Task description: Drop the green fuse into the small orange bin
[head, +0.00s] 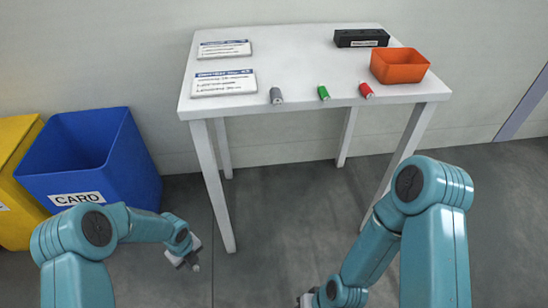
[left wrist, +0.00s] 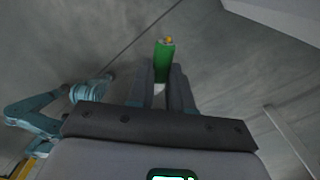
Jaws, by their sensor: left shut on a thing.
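A green fuse (head: 323,92) with a pale end lies on the white table (head: 290,80), between a grey fuse (head: 276,95) and a red fuse (head: 366,90). The small orange bin (head: 398,74) stands at the table's right side, behind the red fuse. My left gripper (head: 190,263) is low, left of the table and below its top. In the left wrist view its fingers (left wrist: 163,88) are shut on a green cylinder (left wrist: 164,62) with a yellowish tip. The head view does not show that cylinder clearly. My right gripper (head: 308,300) is at the bottom edge, mostly cut off.
A black box (head: 361,38) with a label stands at the back right of the table. Two printed cards (head: 223,84) lie on its left. A blue bin marked CARD (head: 90,160) and a yellow bin (head: 18,185) stand left on the floor. The table's middle is clear.

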